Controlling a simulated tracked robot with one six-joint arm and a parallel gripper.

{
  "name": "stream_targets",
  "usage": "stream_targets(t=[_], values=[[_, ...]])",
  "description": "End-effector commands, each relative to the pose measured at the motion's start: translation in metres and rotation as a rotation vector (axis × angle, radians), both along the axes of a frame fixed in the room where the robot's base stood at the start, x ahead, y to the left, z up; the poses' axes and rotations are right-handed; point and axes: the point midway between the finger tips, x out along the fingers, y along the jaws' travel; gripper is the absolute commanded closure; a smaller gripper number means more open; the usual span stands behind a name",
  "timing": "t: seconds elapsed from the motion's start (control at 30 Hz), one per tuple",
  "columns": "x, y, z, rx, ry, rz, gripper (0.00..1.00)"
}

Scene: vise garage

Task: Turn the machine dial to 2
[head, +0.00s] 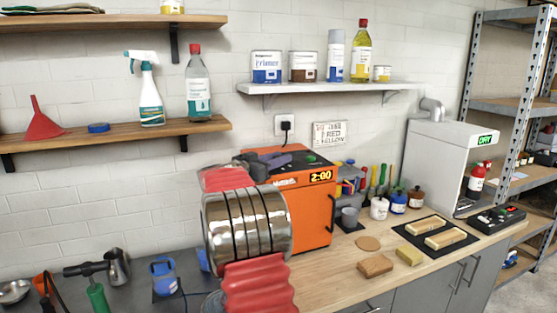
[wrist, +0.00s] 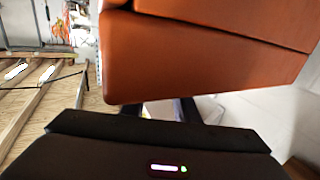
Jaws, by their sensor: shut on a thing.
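The orange machine (head: 311,205) stands on the wooden bench against the wall, with a lit display (head: 320,176) reading 2:00. Its top has a dark panel with a small green mark. My dark gripper (head: 283,160) is over the left part of that panel, shut on the dial, which the jaws hide from view. The dial's pointer and setting cannot be seen. In the wrist view the machine's orange body (wrist: 200,60) fills the upper part, close to my dark gripper body; the fingertips are not clear there.
To the machine's right are a grey organizer (head: 350,186), small jars (head: 397,201) and a black mat (head: 411,237) with wooden blocks. A grey machine (head: 437,160) stands farther right. A shelf (head: 335,89) with cans and bottles hangs above. The bench front right is partly clear.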

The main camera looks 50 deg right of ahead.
Motion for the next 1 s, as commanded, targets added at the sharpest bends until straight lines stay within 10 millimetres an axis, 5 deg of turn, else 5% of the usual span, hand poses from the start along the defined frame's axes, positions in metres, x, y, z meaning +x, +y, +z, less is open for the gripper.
stream_targets(t=[0.9,0.93,1.0], values=[[0.0007,-0.0007,0.0027,-0.005,-0.001,-0.159,0.94],[0.0006,-0.0008,0.0027,-0.005,-0.001,-0.16,0.7],[0.0005,-0.0007,0.0025,-0.004,-0.001,-0.16,0.65]])
